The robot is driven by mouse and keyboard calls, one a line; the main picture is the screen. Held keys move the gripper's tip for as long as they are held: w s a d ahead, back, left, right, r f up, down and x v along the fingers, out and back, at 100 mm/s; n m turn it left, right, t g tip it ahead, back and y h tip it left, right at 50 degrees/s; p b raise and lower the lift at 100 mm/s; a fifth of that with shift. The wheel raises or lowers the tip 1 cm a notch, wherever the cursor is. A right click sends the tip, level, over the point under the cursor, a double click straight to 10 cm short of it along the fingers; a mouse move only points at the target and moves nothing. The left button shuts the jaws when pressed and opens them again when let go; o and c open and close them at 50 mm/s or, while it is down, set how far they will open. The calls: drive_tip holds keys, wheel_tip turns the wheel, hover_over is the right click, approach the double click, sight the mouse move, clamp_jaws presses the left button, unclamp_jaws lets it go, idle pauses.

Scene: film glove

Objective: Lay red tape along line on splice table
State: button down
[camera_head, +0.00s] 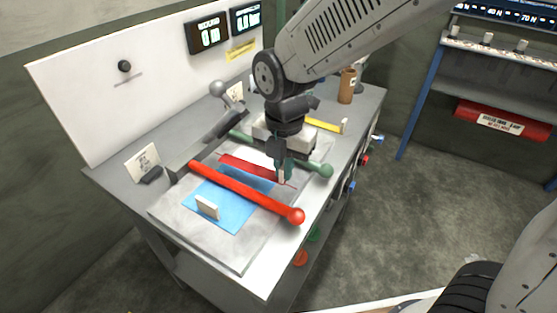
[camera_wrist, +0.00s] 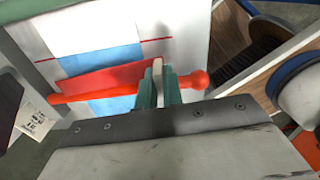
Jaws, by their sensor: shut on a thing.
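The red tape (camera_head: 245,168) is a wide red strip across the blue sheet (camera_head: 221,212) on the grey splice table (camera_head: 180,225). In the wrist view the tape (camera_wrist: 105,80) runs from the left to my fingers. My gripper (camera_head: 282,172) is shut on a pale tab (camera_wrist: 158,68) at the tape's right end. A thin red line (camera_wrist: 155,38) shows on the plate beyond the tape in the wrist view. I cannot tell whether the tape touches the sheet along its length.
A red bar with a ball end (camera_head: 250,190) lies across the plate, close in front of my gripper. A green bar ends in a ball (camera_head: 326,171) behind. Another pale tab (camera_head: 207,207) stands on the blue sheet. A brown bottle (camera_head: 347,86) stands at the back right.

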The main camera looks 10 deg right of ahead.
drive_tip(key=s+d+r, duration=0.1)
drive_tip(key=s+d, duration=0.2)
drive_tip(key=s, duration=0.8)
drive_tip(key=w+a+r, duration=0.1)
drive_tip(key=w+a, duration=0.2)
drive_tip(key=w, duration=1.1)
drive_tip(key=shift+w+a+r+m, duration=0.2)
drive_tip(key=shift+r+m, duration=0.2)
drive_tip(key=shift+d, duration=0.1)
drive_tip(key=shift+f, duration=2.75)
drive_tip(key=shift+f, duration=0.6)
drive_tip(key=c, duration=1.5)
unclamp_jaws()
drive_tip(key=shift+o, duration=0.2)
drive_tip(key=shift+r, duration=0.1)
